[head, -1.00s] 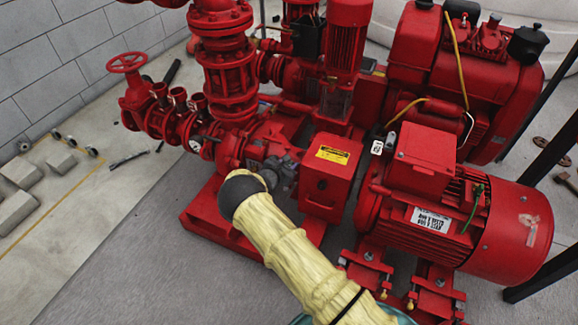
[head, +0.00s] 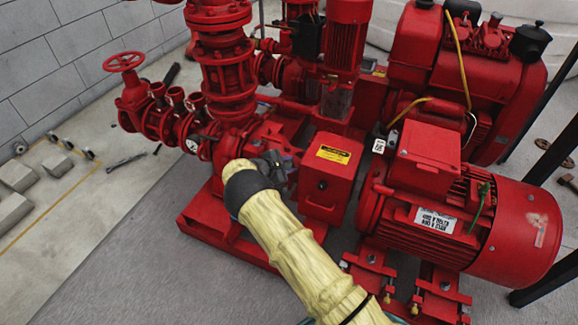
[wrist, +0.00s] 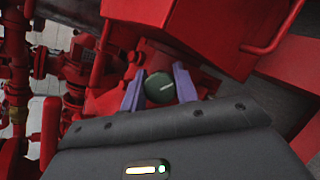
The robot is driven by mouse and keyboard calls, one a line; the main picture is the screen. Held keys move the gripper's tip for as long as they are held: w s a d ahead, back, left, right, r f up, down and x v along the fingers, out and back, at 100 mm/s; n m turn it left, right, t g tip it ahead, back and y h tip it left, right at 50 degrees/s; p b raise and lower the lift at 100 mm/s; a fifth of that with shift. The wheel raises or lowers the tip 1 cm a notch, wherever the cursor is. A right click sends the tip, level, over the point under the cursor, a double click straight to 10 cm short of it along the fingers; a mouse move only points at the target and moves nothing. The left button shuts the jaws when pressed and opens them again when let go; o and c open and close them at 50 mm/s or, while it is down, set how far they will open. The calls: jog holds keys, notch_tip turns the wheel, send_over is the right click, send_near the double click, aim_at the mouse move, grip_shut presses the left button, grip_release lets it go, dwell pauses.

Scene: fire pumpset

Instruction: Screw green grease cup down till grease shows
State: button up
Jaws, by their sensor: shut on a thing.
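The green grease cup (wrist: 160,87) shows in the wrist view as a dark green round cap with a pale line across its face. My gripper (wrist: 159,88) has its two purple fingers on either side of the cup and is shut on it. In the head view my gripper (head: 277,166) is at the pump end, left of the red box with the yellow label. The cup is hidden there behind my gripper and sleeved arm. No grease can be made out in either view.
The red coupling guard (head: 328,178) stands close to the right of my gripper, with the red motor (head: 450,215) beyond it. Red pipework and valves (head: 222,60) rise behind. The grey floor (head: 130,255) at the left front is clear.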

dwell(0.4)
jog(key=o, duration=0.7)
jog(key=p+v, duration=0.4)
jog(key=v, duration=1.3)
jog(key=shift+r+p, duration=0.15)
jog(key=shift+p, duration=0.15)
